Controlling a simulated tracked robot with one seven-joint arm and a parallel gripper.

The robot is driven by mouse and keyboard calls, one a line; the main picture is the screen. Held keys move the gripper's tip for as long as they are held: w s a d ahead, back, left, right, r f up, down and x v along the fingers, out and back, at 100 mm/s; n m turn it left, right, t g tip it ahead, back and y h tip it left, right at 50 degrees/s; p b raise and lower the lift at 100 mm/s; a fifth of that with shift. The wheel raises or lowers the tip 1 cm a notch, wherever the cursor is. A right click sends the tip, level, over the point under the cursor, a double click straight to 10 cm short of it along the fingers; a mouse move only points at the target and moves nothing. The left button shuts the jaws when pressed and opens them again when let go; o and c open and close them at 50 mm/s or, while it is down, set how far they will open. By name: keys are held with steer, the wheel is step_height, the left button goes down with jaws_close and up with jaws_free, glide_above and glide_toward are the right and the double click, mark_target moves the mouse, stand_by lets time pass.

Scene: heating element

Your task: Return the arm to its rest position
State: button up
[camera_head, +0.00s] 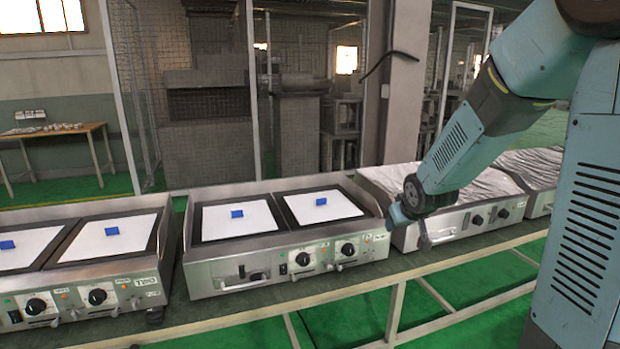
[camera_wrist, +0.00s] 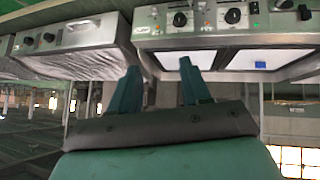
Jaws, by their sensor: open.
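My gripper (camera_head: 410,217) hangs at the end of my teal arm in the head view. It is over the gap between the middle heating unit (camera_head: 215,280) and the wrapped unit (camera_head: 470,222) to its right, near their front edges. In the wrist view, which is upside down, my gripper (camera_wrist: 158,70) has its two teal fingers apart with nothing between them. The middle unit (camera_wrist: 160,30) is to the right there and the wrapped unit (camera_wrist: 90,60) to the left. Whether a fingertip touches a unit I cannot tell.
Another heating unit (camera_head: 85,300) stands at the left on the same bench. Blue blocks (camera_head: 237,213) lie on the white plates. The bench's front rail (camera_head: 470,318) runs below. A wooden table (camera_head: 60,132) and a pillar (camera_head: 395,90) stand behind. Space above the units is mostly clear.

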steer(key=s+r+m+g, duration=0.1)
steer(key=s+r, duration=0.3)
steer(key=s, duration=0.5)
steer(key=s+r+m+g, duration=0.1)
steer(key=s+r, duration=0.3)
steer(key=s, duration=0.6)
steer(key=s+r+m+g, duration=0.1)
steer(key=s+r, duration=0.4)
steer(key=s, duration=0.4)
steer(key=shift+s, duration=0.4)
steer(key=shift+c, duration=0.4)
